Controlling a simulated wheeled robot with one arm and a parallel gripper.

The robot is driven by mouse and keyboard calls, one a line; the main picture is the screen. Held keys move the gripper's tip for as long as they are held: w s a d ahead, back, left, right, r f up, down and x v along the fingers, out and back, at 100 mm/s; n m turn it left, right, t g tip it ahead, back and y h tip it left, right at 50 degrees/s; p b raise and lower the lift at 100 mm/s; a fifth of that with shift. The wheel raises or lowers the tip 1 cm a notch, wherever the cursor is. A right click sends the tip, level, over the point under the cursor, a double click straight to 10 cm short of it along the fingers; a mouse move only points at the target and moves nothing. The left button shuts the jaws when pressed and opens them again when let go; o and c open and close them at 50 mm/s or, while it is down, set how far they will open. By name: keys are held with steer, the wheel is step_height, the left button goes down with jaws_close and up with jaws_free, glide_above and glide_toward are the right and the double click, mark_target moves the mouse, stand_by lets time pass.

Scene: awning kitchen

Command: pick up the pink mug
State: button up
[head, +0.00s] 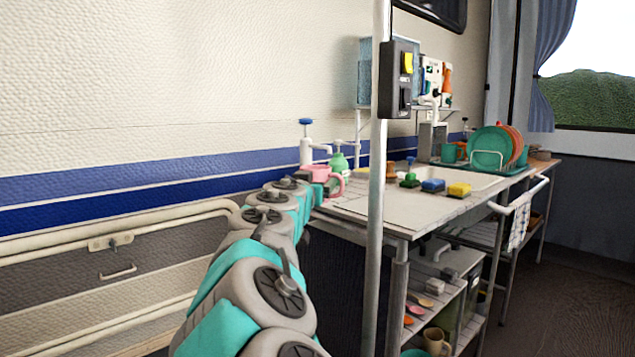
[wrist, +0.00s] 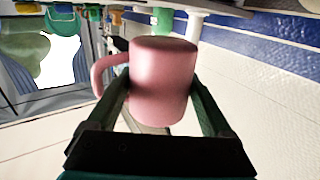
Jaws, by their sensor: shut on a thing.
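The pink mug (head: 321,176) shows in the head view at the left end of the sink counter, just beyond the end of my arm. In the wrist view the pink mug (wrist: 162,82) fills the middle, with its handle to the left. My gripper (wrist: 165,105) has one dark finger on each side of the mug and is shut on its body. In the head view my arm hides the gripper's fingers. I cannot tell whether the mug's base touches the counter.
A white pump bottle (head: 306,145) and a green bottle (head: 338,160) stand behind the mug. A metal post (head: 376,230) rises in front of the counter. A blue sponge (head: 433,185), a yellow sponge (head: 459,190) and a dish rack with plates (head: 490,148) are farther right.

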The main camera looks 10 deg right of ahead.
steer(key=shift+v, duration=0.8)
steer(key=shift+s, duration=0.1)
stand_by(1.7)
